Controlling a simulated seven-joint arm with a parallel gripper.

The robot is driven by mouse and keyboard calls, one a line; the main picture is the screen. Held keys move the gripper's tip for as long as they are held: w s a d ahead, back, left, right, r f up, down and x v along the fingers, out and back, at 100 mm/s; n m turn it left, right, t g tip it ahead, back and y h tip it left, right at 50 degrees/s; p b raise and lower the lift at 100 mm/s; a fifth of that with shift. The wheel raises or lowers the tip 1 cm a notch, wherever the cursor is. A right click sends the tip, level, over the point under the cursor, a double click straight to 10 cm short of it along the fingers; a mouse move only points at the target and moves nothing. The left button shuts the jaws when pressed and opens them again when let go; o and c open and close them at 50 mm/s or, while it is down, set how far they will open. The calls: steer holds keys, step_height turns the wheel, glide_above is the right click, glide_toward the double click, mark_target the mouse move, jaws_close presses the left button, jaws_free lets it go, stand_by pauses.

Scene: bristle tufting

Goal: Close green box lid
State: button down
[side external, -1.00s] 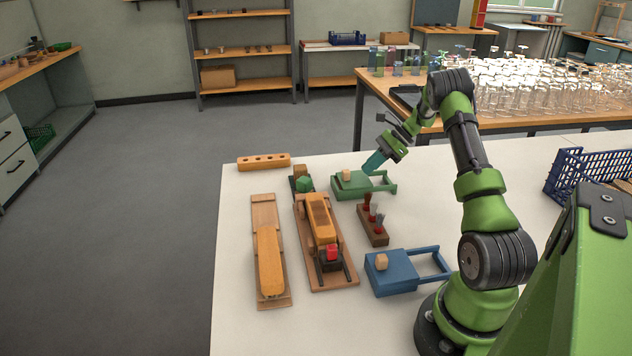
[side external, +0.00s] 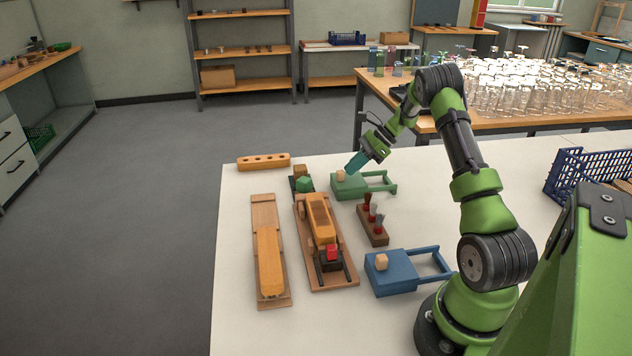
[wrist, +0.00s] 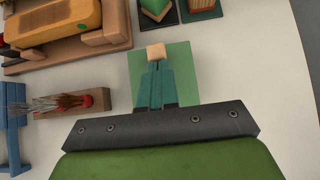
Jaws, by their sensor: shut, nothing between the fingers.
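The green box (side external: 352,187) stands near the far edge of the white table, with a green frame of rails reaching out to its right. Its flat green lid (wrist: 179,62) fills the area under my gripper in the wrist view, and a small wooden knob (side external: 340,175) stands on it. The lid appears to lie over the box body. My gripper (side external: 352,166) has teal fingers that are shut and empty, just above and beside the knob. In the wrist view the fingertips (wrist: 157,64) are right at the knob (wrist: 156,50); I cannot tell whether they touch it.
A blue box (side external: 392,275) with a similar knob and rails stands nearer. A brown block (side external: 372,228) with red-based brushes stands between the boxes. Wooden fixtures (side external: 325,245) fill the left side.

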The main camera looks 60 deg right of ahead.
steer(key=shift+w+a, duration=0.35)
steer(key=shift+a, duration=0.05)
steer(key=s+d, duration=0.2)
steer(key=s+d+r, duration=0.1)
steer(key=s+d, duration=0.1)
steer(key=shift+d, duration=0.1)
steer(key=v, duration=0.8)
steer(key=s+a+r+n+g+h, duration=0.15)
steer(key=a+r+n, duration=0.25)
steer(key=a+n, duration=0.55)
steer(key=a+r+n+g+h, duration=0.1)
steer(key=a+r+n+h, duration=0.25)
steer(key=a, duration=1.15)
steer(key=s+a+r+n+t, duration=0.1)
steer(key=s+a+n, duration=0.3)
steer(key=a, duration=0.5)
steer(key=s+a+r+n+t, duration=0.2)
steer(key=a+n, duration=0.4)
steer(key=a, duration=0.3)
steer(key=shift+s+r+y, duration=0.3)
steer(key=shift+s+r, duration=0.6)
steer(key=shift+s, duration=0.15)
